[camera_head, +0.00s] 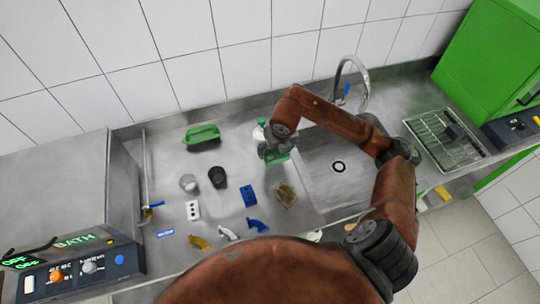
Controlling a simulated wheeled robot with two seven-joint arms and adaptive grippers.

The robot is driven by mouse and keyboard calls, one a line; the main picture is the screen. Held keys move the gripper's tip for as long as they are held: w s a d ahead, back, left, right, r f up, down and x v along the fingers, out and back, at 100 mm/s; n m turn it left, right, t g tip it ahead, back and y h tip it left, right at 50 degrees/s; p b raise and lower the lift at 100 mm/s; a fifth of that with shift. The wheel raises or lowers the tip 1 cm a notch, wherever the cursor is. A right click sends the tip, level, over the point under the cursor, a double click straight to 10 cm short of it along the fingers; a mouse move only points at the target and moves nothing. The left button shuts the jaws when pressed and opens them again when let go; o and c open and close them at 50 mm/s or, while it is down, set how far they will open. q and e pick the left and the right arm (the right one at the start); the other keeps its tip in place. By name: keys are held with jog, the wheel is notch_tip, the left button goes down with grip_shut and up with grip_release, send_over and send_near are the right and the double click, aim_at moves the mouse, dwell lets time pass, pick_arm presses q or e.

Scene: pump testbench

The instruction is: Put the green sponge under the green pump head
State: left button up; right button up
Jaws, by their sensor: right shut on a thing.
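My right gripper (275,155) is over the steel counter, left of the sink, and is shut on a green thing (277,157) that looks like the green sponge. The gripper's fingers cover most of it. Just behind the gripper is a small pale item with a green top (262,122), partly hidden by the wrist. I cannot tell whether it is the green pump head, or whether the held sponge touches it. My left gripper is not in view.
A green tray (203,135) lies at the back left. A black cup (217,176), a clear glass (188,182), a blue block (249,196), a white block (193,210) and a brown block (285,195) stand nearer. The sink (345,185) and faucet (354,64) are to the right.

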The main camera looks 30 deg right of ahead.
aim_at(270, 156)
jog(key=shift+w+a+f, duration=0.2)
jog(key=shift+w+f, duration=0.25)
jog(key=shift+f, duration=0.05)
jog(key=shift+w+a+f, duration=0.15)
jog(key=shift+w+f, duration=0.3)
jog(key=shift+f, duration=0.05)
jog(key=shift+w+a+f, duration=0.2)
jog(key=shift+f, duration=0.15)
jog(key=x, duration=0.3)
jog(key=shift+s+a+f, duration=0.15)
jog(key=shift+s+f, duration=0.1)
jog(key=shift+f, duration=0.2)
jog(key=o, duration=0.4)
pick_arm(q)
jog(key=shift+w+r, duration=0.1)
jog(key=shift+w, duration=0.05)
pick_arm(e)
jog(key=shift+o, duration=1.4)
